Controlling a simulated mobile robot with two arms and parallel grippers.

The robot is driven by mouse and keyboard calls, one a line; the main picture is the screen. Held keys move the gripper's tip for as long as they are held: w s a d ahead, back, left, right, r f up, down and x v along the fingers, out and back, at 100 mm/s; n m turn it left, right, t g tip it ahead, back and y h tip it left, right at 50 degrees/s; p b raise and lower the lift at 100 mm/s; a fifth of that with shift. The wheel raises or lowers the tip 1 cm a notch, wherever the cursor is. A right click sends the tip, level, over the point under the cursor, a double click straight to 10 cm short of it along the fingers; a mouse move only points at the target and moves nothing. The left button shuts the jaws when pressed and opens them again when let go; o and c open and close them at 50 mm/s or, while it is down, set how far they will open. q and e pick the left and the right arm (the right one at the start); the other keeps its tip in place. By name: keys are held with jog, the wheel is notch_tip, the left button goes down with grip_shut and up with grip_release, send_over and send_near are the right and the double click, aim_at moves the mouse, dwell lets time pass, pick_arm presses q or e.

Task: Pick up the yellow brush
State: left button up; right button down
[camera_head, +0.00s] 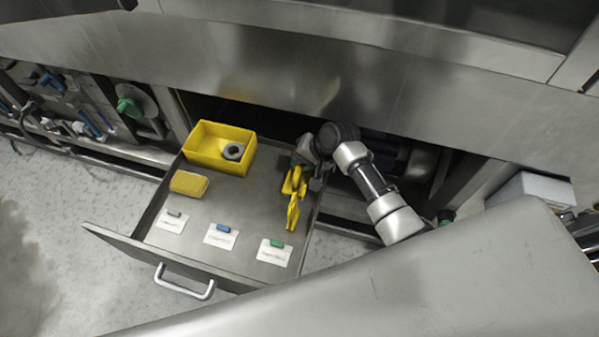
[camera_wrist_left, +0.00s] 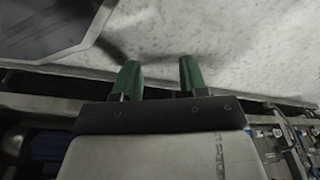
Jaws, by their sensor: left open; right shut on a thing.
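My right gripper (camera_head: 303,164) reaches down over the right side of the open drawer. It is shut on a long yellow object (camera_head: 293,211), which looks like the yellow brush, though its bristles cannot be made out. The object hangs or lies below the fingers at the drawer's right side; I cannot tell whether it touches the drawer floor. A flat yellow block (camera_head: 189,183) lies at the drawer's left. My left gripper (camera_wrist_left: 160,77) is open, with green fingertips and nothing between them, above the pale floor in the left wrist view.
The metal drawer (camera_head: 189,234) holds a yellow bin (camera_head: 208,160) with a grey ring (camera_head: 233,152) inside. White cards with a grey, a blue (camera_head: 223,228) and a green clip lie near its front. The drawer's middle is clear. A large metal surface (camera_head: 420,280) fills the lower right.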

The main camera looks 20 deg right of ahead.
jog(key=shift+r, duration=0.45)
jog(key=s, duration=0.1)
jog(key=s+r+p, duration=0.1)
jog(key=s+d+p, duration=0.1)
jog(key=s, duration=0.1)
jog(key=shift+d+r, duration=0.1)
jog(key=shift+r, duration=0.2)
pick_arm(q)
jog(key=s+a+f+p, duration=0.1)
jog(key=s+f, duration=0.3)
jog(key=s, duration=0.3)
jog(key=s+a+f+g+p, duration=0.1)
jog(key=s+f+p, duration=0.1)
jog(key=s+f, duration=0.2)
jog(key=shift+s+a, duration=0.25)
jog(key=shift+s, duration=1.4)
pick_arm(e)
notch_tip(320, 180, up, 13)
jog(key=shift+f, duration=0.2)
jog(key=shift+w, duration=0.1)
